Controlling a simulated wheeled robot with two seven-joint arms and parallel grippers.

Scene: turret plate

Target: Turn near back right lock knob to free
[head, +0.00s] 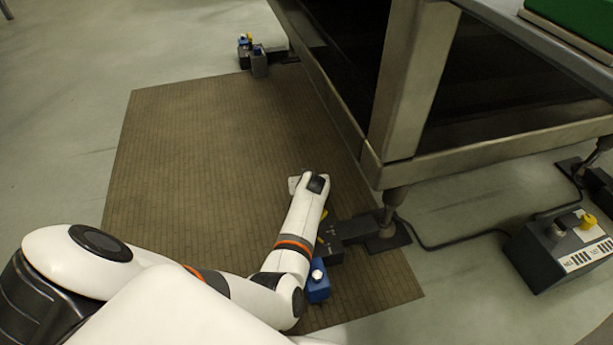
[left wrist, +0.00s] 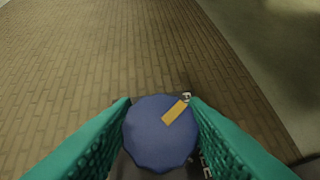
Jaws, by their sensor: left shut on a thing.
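A round blue lock knob (left wrist: 155,145) with an orange pointer bar shows in the left wrist view. My left gripper (left wrist: 160,104) has its teal fingers on both sides of the knob, shut on it. The orange bar slants to the upper right, towards a partly hidden white letter by the right finger. More white lettering beside that finger is mostly covered. In the head view my left arm reaches down beside the table's near corner, and its wrist hides the fingers and this knob. My right gripper is in neither view.
A metal table frame (head: 397,172) stands on a leg beside the arm. A black unit (head: 352,235) and a blue box (head: 317,288) lie close to my forearm. A grey box with a yellow knob (head: 567,245) sits at right. The brown mat (head: 190,150) is mostly clear.

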